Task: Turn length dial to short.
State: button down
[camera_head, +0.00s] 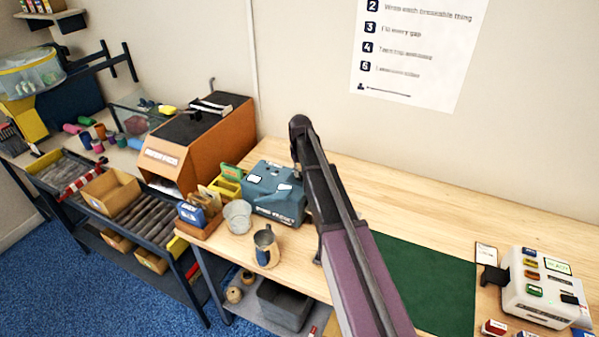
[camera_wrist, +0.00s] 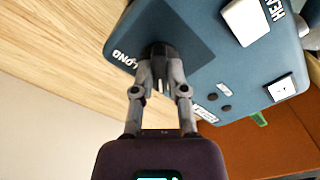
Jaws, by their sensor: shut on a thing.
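The blue-grey machine (camera_head: 273,188) stands on the wooden bench at the back, left of my arm; it fills the upper part of the wrist view (camera_wrist: 207,62). Its dark dial (camera_wrist: 160,50) sits on a darker square panel. The word LONG (camera_wrist: 120,57) is printed by the panel's left edge. My gripper (camera_wrist: 160,84) is shut on the dial, with a finger on either side. The gripper covers part of the dial, so I cannot tell where it points. No SHORT label is readable. In the head view, my arm hides the dial.
A metal cup (camera_head: 266,247) and a clear tumbler (camera_head: 238,216) stand in front of the machine. An orange-brown box unit (camera_head: 208,140) is to the left. A green mat (camera_head: 425,280) and a white button device (camera_head: 540,290) lie right of my arm.

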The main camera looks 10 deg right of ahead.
aim_at(300, 172)
jog(key=c, duration=0.7)
grip_release()
jog(key=shift+o, duration=0.2)
jog(key=shift+m, duration=0.4)
jog(key=m, duration=0.3)
jog(key=shift+m, duration=0.3)
jog(key=m, duration=0.4)
notch_tip(300, 172, up, 14)
jog(key=p, duration=1.4)
jog(key=s+f+n+b, duration=0.2)
jog(key=s+f+b, duration=0.3)
jog(key=s, duration=0.5)
jog(key=s+f+n+b, duration=0.2)
jog(key=s+f+b, duration=0.4)
jog(key=s, duration=0.4)
jog(key=s+f+n+b, duration=0.2)
jog(key=s+f+b, duration=0.3)
jog(key=s, duration=0.5)
jog(key=shift+d+f+b, duration=0.3)
jog(key=shift+d+f, duration=0.05)
